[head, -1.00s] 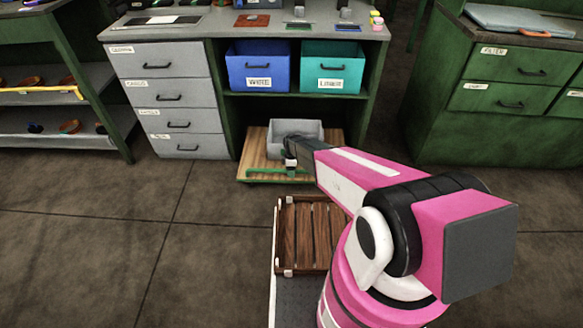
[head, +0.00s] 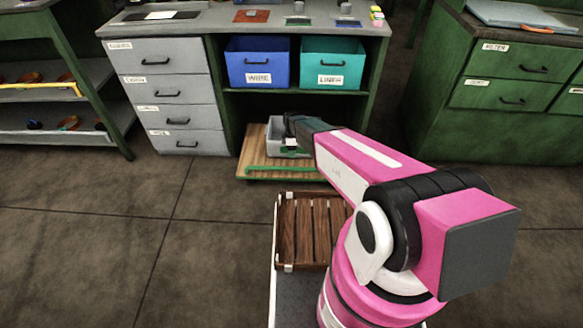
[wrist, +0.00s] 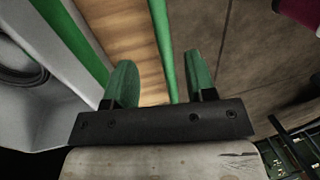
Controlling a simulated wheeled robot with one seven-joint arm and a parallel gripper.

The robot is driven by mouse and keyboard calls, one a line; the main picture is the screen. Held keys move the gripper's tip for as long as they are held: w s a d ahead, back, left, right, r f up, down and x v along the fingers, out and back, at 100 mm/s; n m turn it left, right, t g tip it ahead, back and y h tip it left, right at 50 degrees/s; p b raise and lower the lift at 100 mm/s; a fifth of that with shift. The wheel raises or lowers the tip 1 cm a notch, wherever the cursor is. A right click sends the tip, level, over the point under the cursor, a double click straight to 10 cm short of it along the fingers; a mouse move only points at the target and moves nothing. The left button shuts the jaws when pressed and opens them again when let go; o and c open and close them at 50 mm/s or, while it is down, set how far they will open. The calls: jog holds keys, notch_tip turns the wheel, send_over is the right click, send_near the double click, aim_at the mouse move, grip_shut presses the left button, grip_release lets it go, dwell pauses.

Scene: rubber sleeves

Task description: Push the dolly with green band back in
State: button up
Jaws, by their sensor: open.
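The dolly (head: 255,160) is a wooden board with a green band (head: 280,169) along its front edge. It stands on the floor partly under the workbench, its front sticking out. A grey bin (head: 276,136) sits on it. My gripper (wrist: 160,80) is open and empty. The bin wall (wrist: 30,130) is at the left.
Blue (head: 257,62) and teal (head: 333,64) bins fill the shelf above the dolly. Grey drawers (head: 160,98) stand left of it, a green cabinet (head: 490,110) at right. A slatted wooden crate (head: 310,230) lies in front. Floor left of the crate is clear.

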jog(key=f, duration=0.3)
jog(key=s+f, duration=0.1)
jog(key=f, duration=0.2)
jog(key=s+f, duration=0.1)
jog(key=f, duration=0.3)
grip_shut()
